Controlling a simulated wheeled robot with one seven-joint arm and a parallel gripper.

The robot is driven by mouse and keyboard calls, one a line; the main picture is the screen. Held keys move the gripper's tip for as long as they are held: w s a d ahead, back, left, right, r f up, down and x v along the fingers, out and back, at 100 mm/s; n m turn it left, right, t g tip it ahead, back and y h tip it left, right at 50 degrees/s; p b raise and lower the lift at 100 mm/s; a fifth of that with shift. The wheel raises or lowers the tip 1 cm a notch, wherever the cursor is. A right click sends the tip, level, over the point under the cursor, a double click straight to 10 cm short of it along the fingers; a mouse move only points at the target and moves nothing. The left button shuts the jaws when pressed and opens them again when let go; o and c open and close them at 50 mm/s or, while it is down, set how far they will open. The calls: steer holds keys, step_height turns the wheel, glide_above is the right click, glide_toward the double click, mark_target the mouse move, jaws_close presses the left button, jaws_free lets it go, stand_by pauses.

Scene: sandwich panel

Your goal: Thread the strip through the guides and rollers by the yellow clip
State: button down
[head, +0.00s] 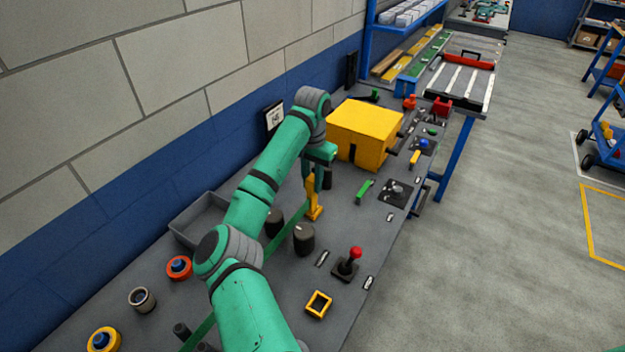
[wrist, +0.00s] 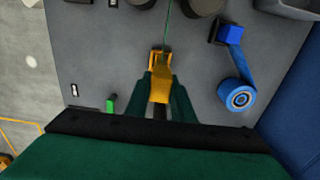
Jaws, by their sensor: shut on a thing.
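The yellow clip (head: 314,200) is upright above the grey bench, short of the yellow box. My gripper (wrist: 160,90) is shut on the clip (wrist: 159,88), one finger on each side of it. The green strip (head: 287,228) runs from the clip back to the lower left, between two dark rollers (head: 304,239) (head: 273,222). Part of the strip is hidden behind my arm; it shows again at the lower left (head: 199,333). In the wrist view the strip (wrist: 167,38) is a thin line from the clip between the rollers.
A yellow box (head: 366,128) with a dark slot stands beyond the clip. A red-knobbed joystick (head: 347,264), a yellow square frame (head: 319,304) and a green handle (head: 365,190) lie to the right. A grey tray (head: 197,217) is by the wall. A blue roll (wrist: 240,95) shows in the wrist view.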

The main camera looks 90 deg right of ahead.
steer(key=shift+f, duration=0.35)
steer(key=c, duration=1.5)
jaws_free()
steer(key=shift+o, duration=0.2)
steer(key=shift+r, duration=4.55)
